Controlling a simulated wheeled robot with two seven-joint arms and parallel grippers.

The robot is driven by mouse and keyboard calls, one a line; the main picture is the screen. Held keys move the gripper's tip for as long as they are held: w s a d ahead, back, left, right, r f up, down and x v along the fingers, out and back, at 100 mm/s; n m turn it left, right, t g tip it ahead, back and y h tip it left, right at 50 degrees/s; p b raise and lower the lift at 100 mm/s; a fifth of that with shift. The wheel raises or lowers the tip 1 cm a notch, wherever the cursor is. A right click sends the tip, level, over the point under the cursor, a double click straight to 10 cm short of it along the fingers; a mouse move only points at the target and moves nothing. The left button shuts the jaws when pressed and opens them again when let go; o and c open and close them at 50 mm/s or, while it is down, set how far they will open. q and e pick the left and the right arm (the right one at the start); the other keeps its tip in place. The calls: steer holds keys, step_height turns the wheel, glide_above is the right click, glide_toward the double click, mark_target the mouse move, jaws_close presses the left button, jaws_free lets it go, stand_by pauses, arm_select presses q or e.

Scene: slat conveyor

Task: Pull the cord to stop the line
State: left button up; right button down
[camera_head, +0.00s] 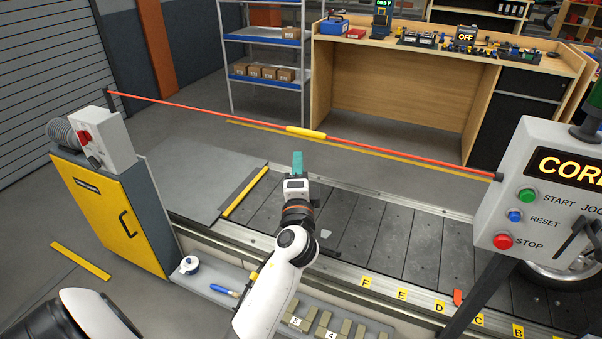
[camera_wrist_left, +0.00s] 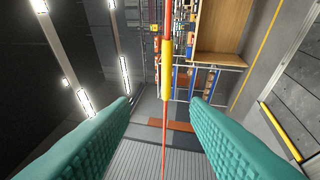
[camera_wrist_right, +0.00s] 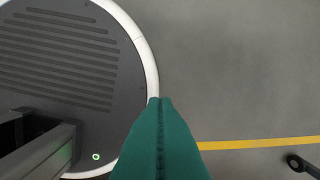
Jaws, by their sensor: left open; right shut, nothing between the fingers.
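A red cord (camera_head: 230,120) runs across the conveyor from a post at the upper left to the control box at the right. A yellow sleeve (camera_head: 306,132) sits around its middle. My left gripper (camera_head: 298,158) is over the slats, just below the sleeve in the head view. In the left wrist view its teal fingers (camera_wrist_left: 165,125) are open, and the cord (camera_wrist_left: 165,110) shows between them in the picture, with the yellow sleeve (camera_wrist_left: 167,68) farther up. I see no contact. My right gripper (camera_wrist_right: 160,110) is shut and empty above the floor; it does not show in the head view.
The control box (camera_head: 540,190) has a CORD display and START, RESET and STOP buttons. A yellow cabinet (camera_head: 115,220) stands left of the conveyor slats (camera_head: 370,235). A front ledge (camera_head: 265,300) holds tape, a blue-handled tool and several blocks. A wooden bench (camera_head: 400,95) stands behind.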

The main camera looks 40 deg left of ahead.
steer(key=shift+w+a, duration=0.45)
steer(key=shift+a, duration=0.35)
steer(key=shift+d, duration=0.1)
